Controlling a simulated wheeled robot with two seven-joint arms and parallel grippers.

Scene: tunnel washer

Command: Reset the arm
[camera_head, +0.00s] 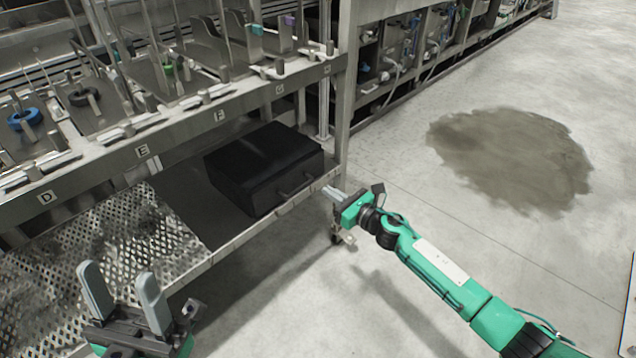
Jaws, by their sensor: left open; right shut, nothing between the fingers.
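My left gripper (122,290) is at the lower left, in front of the rack's perforated lower shelf. Its two grey fingers point up and stand apart with nothing between them. My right gripper (333,193) is near the middle, at the end of the green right arm (440,265) that comes in from the lower right. Its fingers are together and empty, and they appear close to the front edge of the lower shelf. I cannot tell whether they touch it.
A metal rack (180,135) with lettered slots holds upright tools and rings. A black case (265,168) lies on its lower shelf. More equipment (415,50) stands behind. The concrete floor at the right is open, with a dark stain (515,158).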

